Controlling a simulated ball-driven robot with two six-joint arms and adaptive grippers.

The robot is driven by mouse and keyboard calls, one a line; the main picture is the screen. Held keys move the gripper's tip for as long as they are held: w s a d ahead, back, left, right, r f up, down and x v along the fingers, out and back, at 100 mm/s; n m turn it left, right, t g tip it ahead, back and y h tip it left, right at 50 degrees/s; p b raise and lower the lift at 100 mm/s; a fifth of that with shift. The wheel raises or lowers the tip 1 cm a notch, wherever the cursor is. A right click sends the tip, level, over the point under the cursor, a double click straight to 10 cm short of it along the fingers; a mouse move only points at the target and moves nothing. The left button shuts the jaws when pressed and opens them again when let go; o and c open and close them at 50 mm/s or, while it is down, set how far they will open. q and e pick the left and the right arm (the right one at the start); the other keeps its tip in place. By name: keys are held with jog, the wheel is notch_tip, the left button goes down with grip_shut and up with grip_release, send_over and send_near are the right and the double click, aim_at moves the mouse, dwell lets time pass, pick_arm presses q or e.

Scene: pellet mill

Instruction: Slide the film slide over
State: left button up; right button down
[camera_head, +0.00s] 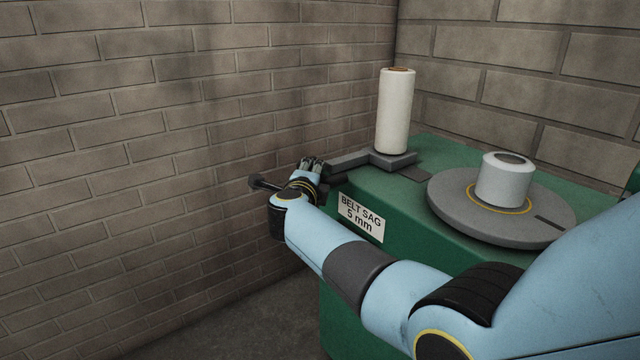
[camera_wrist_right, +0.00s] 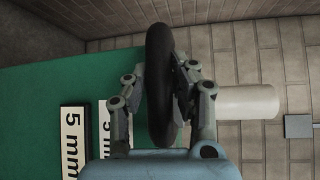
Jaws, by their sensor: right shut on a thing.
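The film slide (camera_head: 392,160) is a grey plate with a long arm, on the green machine top, and a tall white film roll (camera_head: 394,112) stands upright on it. The slide's arm runs left to the machine's edge. My right gripper (camera_head: 312,166) is at that left end. In the right wrist view its two fingers are shut on a black rounded handle (camera_wrist_right: 160,60), one on each side. The white roll also shows there (camera_wrist_right: 248,101), beyond the right finger. How the handle joins the slide is hidden by the gripper. My left gripper is not in view.
A grey round turntable (camera_head: 450,207) with a white wrapped reel (camera_head: 503,180) sits right of the slide on the green machine (camera_head: 345,290). A "BELT SAG 5 mm" label (camera_head: 361,217) is on its side. A brick wall (camera_head: 150,130) stands close on the left.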

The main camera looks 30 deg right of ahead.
jog(key=c, duration=1.4)
grip_release()
jog(key=shift+w+a, duration=0.1)
jog(key=shift+c, duration=0.2)
jog(key=o, duration=0.4)
jog(key=shift+w+f, duration=0.1)
jog(key=shift+w, duration=0.05)
jog(key=shift+c, duration=0.2)
